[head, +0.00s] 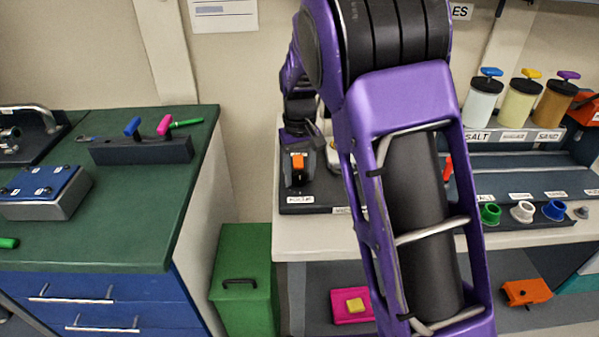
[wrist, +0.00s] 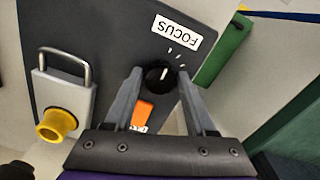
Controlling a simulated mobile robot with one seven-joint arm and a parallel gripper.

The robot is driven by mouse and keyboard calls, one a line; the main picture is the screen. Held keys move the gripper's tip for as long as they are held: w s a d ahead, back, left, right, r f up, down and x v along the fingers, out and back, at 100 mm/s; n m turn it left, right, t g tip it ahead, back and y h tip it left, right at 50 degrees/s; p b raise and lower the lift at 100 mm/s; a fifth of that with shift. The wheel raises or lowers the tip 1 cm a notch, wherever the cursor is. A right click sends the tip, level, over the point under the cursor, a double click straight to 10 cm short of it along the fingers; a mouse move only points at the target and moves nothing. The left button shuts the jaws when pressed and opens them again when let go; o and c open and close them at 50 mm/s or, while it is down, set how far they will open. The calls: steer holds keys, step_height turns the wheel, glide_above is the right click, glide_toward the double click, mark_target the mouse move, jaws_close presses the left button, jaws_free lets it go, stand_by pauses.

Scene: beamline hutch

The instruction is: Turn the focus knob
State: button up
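The focus knob (wrist: 159,76) is a small round black knob with a white pointer line. It sits on a dark panel beside the white FOCUS label (wrist: 173,33), which reads upside down in the wrist view. My gripper (wrist: 160,74) has one finger on each side of the knob, the tips close to its sides. Whether the fingers touch it is not clear. In the head view my gripper (head: 300,170) is small and low over the dark panel (head: 315,208) on the bench. The knob cannot be made out there.
An orange part (wrist: 142,114) lies between my fingers, near the knob. A padlock-like grey block with a yellow cylinder (wrist: 58,124) stands beside my left-hand finger. A green bin (head: 243,270) stands left of the bench. Jars (head: 521,102) stand at the right.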

jaws_close()
steer(key=shift+r+m, duration=0.1)
steer(key=shift+m, duration=0.2)
steer(key=m+p, duration=0.2)
steer(key=m, duration=0.1)
steer(key=shift+r+m+p, duration=0.1)
steer(key=shift+m+p, duration=0.2)
steer(key=shift+p, duration=0.05)
steer(key=shift+m+p, duration=1.2)
steer(key=shift+m, duration=1.4)
steer(key=shift+w, duration=0.1)
steer(key=shift+o, duration=2.2)
jaws_free()
